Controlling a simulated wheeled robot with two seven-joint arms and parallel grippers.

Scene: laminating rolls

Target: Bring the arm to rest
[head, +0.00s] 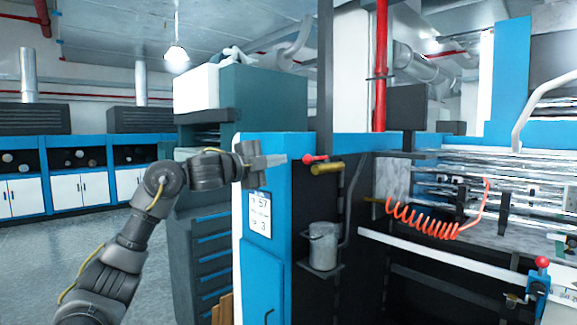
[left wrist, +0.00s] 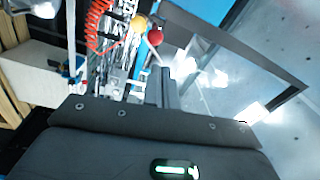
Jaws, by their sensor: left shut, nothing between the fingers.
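My left gripper (head: 272,160) is shut and empty in the head view. Its arm comes up from the lower left, bends at the elbow and reaches to the right. The fingertips point toward a red knob (head: 314,158) on the blue machine (head: 262,220) and look close to it; whether they touch I cannot tell. The red knob also shows in the left wrist view (left wrist: 155,37), beside a yellow knob (left wrist: 138,22), beyond the dark body of my gripper. My right gripper is not in view.
A brass-coloured cylinder (head: 327,168) sticks out just below the red knob. A grey metal canister (head: 323,246) stands on a bracket beneath. A coiled orange hose (head: 425,222) hangs at the right by the rolls. The floor at left (head: 75,260) is clear.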

